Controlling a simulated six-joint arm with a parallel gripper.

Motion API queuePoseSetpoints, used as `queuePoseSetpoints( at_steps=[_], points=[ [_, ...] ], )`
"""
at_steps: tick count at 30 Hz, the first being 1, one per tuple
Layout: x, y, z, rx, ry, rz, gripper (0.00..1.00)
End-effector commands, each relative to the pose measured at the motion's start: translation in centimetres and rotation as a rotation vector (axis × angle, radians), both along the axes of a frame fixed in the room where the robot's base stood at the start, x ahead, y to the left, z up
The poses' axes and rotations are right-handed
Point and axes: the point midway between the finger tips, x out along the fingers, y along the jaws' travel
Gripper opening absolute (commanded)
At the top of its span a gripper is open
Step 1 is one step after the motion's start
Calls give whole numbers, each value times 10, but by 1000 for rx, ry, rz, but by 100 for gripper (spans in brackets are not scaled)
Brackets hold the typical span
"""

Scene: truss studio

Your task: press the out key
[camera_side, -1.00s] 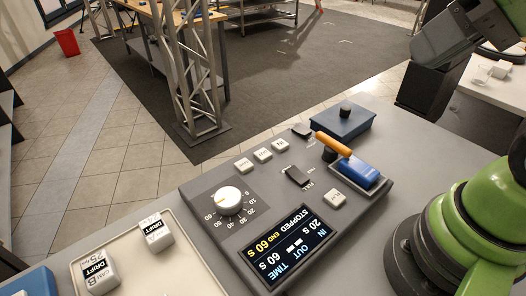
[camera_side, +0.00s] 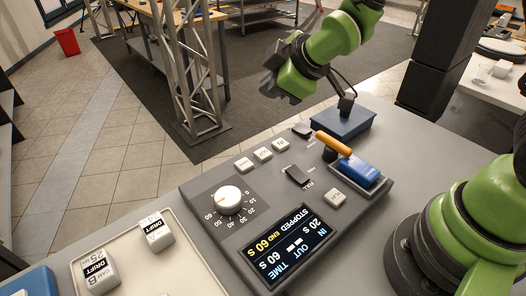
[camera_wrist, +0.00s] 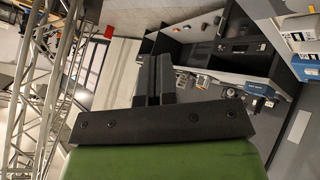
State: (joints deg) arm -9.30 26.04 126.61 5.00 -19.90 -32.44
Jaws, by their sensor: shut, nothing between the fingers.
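A grey control panel lies on the table in the side view. Three small white keys stand in a row near its far edge: a left key (camera_side: 243,164), a middle key (camera_side: 263,154) and a right key (camera_side: 280,145). Another white key (camera_side: 335,197) sits near the display. Their labels are too small to read, so I cannot tell which is the out key. My gripper (camera_side: 270,80) is up beyond the panel's far edge, apart from the keys. In the wrist view its fingers (camera_wrist: 153,60) are shut and empty.
The panel also carries a white dial (camera_side: 229,200), a black rocker switch (camera_side: 297,176) and an orange-handled lever (camera_side: 333,143) beside a blue block (camera_side: 360,168). A blue box (camera_side: 343,122) stands behind. A tray (camera_side: 190,262) with labelled white blocks lies left.

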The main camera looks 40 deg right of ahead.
Motion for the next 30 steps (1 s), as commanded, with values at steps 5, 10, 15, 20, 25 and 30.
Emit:
queuePoseSetpoints(
  at_steps=[5, 10, 15, 20, 25, 30],
  points=[
    [10, 10, -28, -70, -26, 104, 0],
    [13, 13, -34, -89, -40, 134, 0],
    [13, 13, -34, -89, -41, 135, 0],
    [13, 13, -35, -88, -39, 134, 0],
    [13, 12, -47, -88, -35, 132, 0],
    [12, 12, -70, -88, -33, 133, 0]
  ],
)
